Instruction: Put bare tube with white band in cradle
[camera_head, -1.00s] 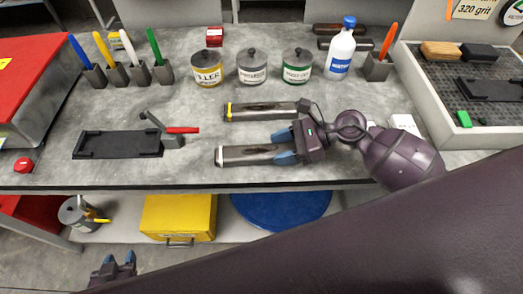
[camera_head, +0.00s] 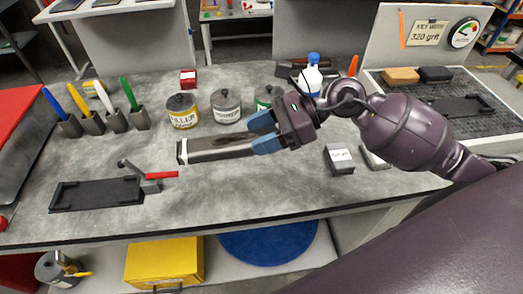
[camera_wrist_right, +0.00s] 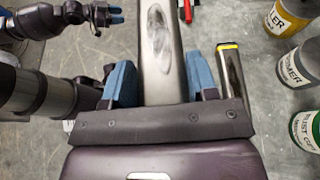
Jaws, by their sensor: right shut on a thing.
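My right gripper (camera_head: 268,133) is shut on the bare grey tube with a white band (camera_head: 215,149), held raised over the bench, its banded end pointing left. In the right wrist view, the tube (camera_wrist_right: 160,50) extends forward between the blue fingers of the right gripper (camera_wrist_right: 157,80). The black cradle (camera_head: 97,193) lies on the bench to the left, apart from the tube. A clamp with a red handle (camera_head: 161,174) stands at its right end. My left gripper (camera_wrist_right: 116,15) shows only in the right wrist view, small, with its blue fingertips apart.
A tube with a yellow band (camera_wrist_right: 236,75) lies on the bench, showing in the right wrist view. Cans (camera_head: 182,112), a white bottle (camera_head: 308,80) and marker holders (camera_head: 92,123) stand behind. A dark labelled block (camera_head: 339,159) lies right.

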